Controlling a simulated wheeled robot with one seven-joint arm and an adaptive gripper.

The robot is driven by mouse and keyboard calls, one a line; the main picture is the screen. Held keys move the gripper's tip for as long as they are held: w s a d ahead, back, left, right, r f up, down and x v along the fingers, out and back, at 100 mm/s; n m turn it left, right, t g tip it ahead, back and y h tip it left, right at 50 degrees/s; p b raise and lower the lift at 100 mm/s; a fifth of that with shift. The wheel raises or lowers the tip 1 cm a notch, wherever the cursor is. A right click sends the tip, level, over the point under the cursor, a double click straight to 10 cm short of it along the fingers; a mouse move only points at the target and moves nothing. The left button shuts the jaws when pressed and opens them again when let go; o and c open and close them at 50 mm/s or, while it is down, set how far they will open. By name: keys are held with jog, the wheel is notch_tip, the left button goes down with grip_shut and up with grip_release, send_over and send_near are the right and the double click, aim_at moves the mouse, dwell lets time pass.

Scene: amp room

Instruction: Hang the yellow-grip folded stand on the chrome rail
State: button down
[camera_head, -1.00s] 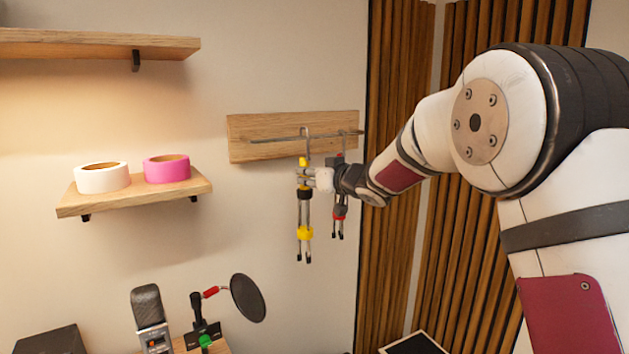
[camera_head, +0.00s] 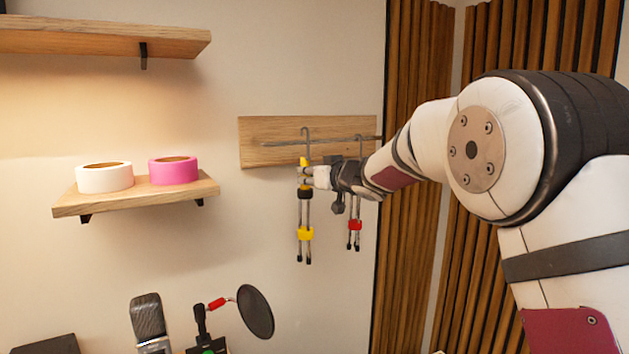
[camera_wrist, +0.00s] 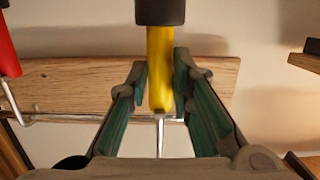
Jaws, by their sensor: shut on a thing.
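The folded stand with the yellow grip (camera_head: 305,234) hangs upright from my gripper (camera_head: 307,176), with its legs pointing down. My gripper is shut on its yellow upper part, which also shows in the wrist view (camera_wrist: 160,65). Its wire hook (camera_head: 306,133) rises above the line of the chrome rail (camera_head: 275,143) in the head view. The rail runs along a wooden board on the wall, and it also shows in the wrist view (camera_wrist: 60,118). I cannot tell whether the hook is in front of the rail or over it.
A red-grip folded stand (camera_head: 355,225) hangs at the rail's right part, partly behind my gripper. A small shelf (camera_head: 120,198) with white tape (camera_head: 105,178) and pink tape (camera_head: 173,172) is on the left. A microphone (camera_head: 148,316) and pop filter (camera_head: 256,311) are below.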

jog(key=shift+r+b+x, duration=0.15)
jog(key=shift+b+x, duration=0.3)
jog(key=shift+x, duration=0.45)
jog(key=shift+r+b+x, duration=0.15)
jog(key=shift+b+x, duration=0.25)
jog(key=shift+x, duration=0.5)
jog(key=shift+f+b, duration=0.35)
jog(key=shift+f, duration=0.7)
